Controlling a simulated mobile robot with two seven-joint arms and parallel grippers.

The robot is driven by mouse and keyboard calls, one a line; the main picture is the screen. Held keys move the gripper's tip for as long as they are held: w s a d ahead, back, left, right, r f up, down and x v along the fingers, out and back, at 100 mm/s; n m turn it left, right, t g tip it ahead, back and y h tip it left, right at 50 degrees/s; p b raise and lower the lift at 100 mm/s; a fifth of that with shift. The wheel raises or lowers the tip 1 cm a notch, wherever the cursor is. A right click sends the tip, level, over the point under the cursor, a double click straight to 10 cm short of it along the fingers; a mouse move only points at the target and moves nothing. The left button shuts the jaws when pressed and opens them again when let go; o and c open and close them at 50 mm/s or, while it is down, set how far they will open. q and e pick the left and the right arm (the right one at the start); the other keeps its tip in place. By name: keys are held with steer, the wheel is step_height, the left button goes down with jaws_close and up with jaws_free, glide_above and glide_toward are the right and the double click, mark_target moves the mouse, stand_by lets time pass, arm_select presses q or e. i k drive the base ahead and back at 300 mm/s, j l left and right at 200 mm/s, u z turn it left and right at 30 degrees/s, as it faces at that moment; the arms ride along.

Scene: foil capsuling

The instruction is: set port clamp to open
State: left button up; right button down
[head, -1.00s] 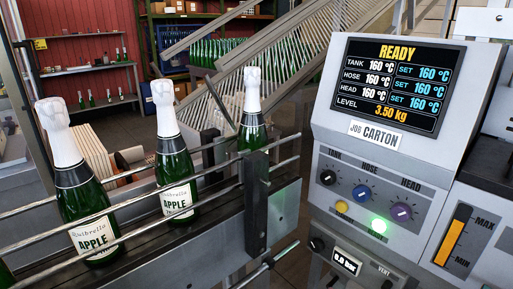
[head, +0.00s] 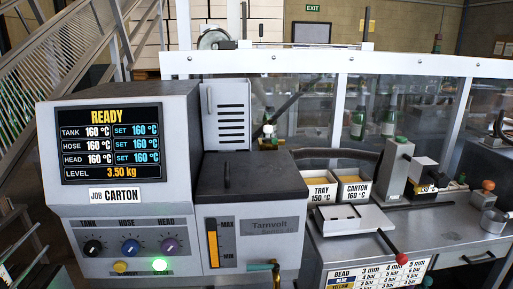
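No part that I can surely tell as the port clamp shows in the head view. A lever with a red ball end (head: 401,258) reaches down over the front edge of the steel bench at the right. A small fitting with a teal handle and brass-coloured body (head: 272,267) sits at the lower right of the grey melter cabinet (head: 60,225), partly cut off by the bottom edge. Neither of my grippers is in view.
The cabinet's screen (head: 111,142) reads READY with 160 °C values. A dark-lidded tank (head: 240,176) adjoins it. Bins marked TRAY (head: 321,191) and CARTON (head: 355,190) stand on the steel bench (head: 450,231). A clear guard frame (head: 335,95) stands behind.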

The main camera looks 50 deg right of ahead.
mark_target(274, 140)
steer(key=z, duration=1.7)
